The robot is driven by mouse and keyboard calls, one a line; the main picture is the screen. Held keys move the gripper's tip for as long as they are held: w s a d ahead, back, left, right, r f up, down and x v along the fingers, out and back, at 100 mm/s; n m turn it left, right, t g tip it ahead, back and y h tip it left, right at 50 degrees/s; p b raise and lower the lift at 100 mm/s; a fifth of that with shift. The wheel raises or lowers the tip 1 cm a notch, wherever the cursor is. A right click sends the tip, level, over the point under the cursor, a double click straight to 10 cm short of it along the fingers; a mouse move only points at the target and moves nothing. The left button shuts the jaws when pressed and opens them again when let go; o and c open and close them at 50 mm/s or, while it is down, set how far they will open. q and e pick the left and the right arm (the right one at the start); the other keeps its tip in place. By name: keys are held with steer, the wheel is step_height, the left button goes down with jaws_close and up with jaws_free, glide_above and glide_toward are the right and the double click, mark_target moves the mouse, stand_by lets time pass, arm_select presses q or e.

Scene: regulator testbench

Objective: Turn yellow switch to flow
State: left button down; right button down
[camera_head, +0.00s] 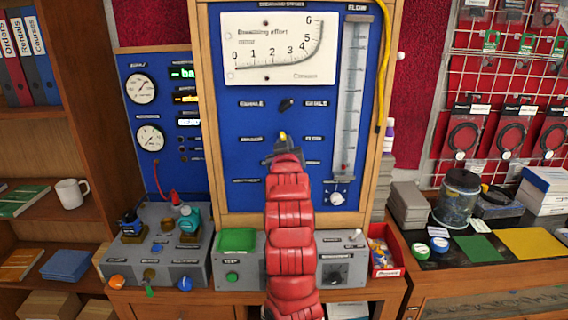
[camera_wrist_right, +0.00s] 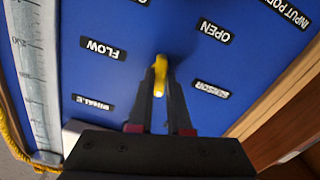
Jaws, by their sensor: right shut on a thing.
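The yellow switch (camera_head: 282,134) is on the blue test panel (camera_head: 232,112), below a small black switch. Only its tip shows in the head view; my right gripper hides the rest. In the right wrist view the yellow switch (camera_wrist_right: 161,76) lies between the two dark fingers of my right gripper (camera_wrist_right: 160,72), which is shut on it. The FLOW label (camera_wrist_right: 103,48) is up and left of the switch in the wrist view. The OPEN label (camera_wrist_right: 213,32) is up and right, and the SENSOR label (camera_wrist_right: 211,89) is to the right. My left gripper is in neither view.
The black switch (camera_head: 286,105) sits just above my gripper. A clear flow tube (camera_head: 350,95) runs down the panel's right side, with a knob (camera_head: 336,198) below. A wooden frame (camera_head: 201,110) borders the panel. Grey control boxes (camera_head: 155,265) stand on the bench below.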

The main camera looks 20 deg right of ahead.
steer(key=m+b, duration=0.3)
steer(key=b, duration=0.1)
steer(key=m+b, duration=0.2)
steer(key=shift+f+m, duration=0.3)
steer(key=m+b, duration=0.2)
steer(key=m, duration=0.1)
steer(key=shift+d+r+m, duration=0.1)
steer(key=shift+r+m, duration=0.05)
steer(key=shift+m, duration=0.15)
steer(key=shift+m+b, duration=0.7)
steer(key=shift+m, duration=0.8)
steer(key=shift+r, duration=0.1)
steer(key=c, duration=0.9)
jaws_free()
steer(key=shift+o, duration=0.2)
steer(key=shift+s, duration=0.1)
